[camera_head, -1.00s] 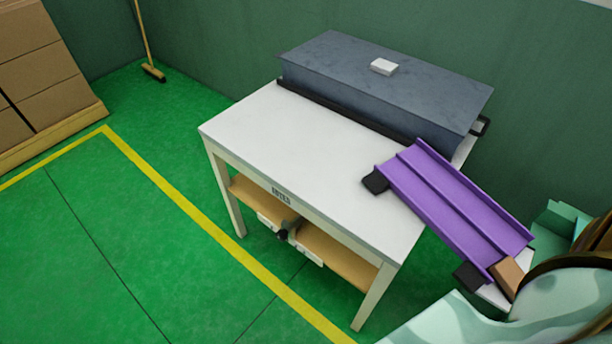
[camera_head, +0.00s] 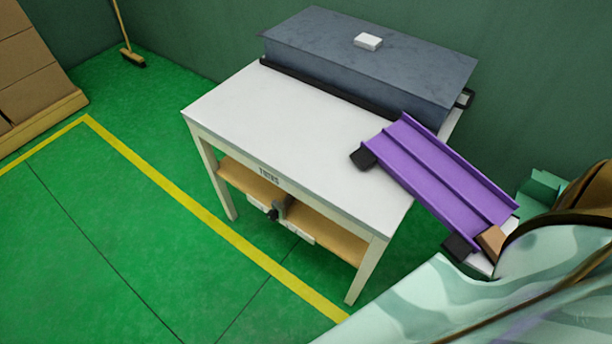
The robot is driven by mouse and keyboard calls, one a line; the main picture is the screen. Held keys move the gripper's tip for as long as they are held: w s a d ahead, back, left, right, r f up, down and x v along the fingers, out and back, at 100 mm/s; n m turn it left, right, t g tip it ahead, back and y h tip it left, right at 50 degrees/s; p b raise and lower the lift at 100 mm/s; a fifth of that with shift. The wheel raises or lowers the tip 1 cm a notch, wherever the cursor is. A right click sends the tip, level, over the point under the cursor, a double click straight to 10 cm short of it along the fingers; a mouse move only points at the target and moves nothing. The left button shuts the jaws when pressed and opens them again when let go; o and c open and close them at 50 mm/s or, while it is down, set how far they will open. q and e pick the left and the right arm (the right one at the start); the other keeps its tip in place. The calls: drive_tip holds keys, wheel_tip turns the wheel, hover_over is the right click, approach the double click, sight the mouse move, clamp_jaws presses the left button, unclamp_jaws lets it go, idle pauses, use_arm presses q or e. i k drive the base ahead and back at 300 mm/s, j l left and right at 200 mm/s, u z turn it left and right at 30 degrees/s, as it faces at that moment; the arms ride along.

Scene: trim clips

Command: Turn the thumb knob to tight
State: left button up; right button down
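The thumb knob (camera_head: 273,214) is small and dark. It sits on a grey fitting (camera_head: 281,204) at the front edge of the wooden shelf (camera_head: 322,234) under the white table (camera_head: 275,140). Its turned position is too small to read. White plates with unreadable marks show on both sides of it. My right gripper (camera_head: 410,203) has a purple body and two black fingers spread far apart. It is open and empty, near the table's right end, to the right of the knob and apart from it. My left gripper is not in view.
A grey box-shaped unit (camera_head: 370,58) with a small white block (camera_head: 368,41) on top stands at the table's back. Dark lettering marks the table's front edge. Green floor is clear in front. Cartons (camera_head: 30,65) and a broom (camera_head: 131,57) stand at the left.

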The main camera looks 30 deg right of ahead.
sight(273, 215)
drive_tip(key=i+j, duration=0.1)
drive_tip(key=j, duration=0.25)
drive_tip(key=i+j+z, duration=0.1)
drive_tip(key=j, duration=0.25)
drive_tip(key=z, duration=1.5)
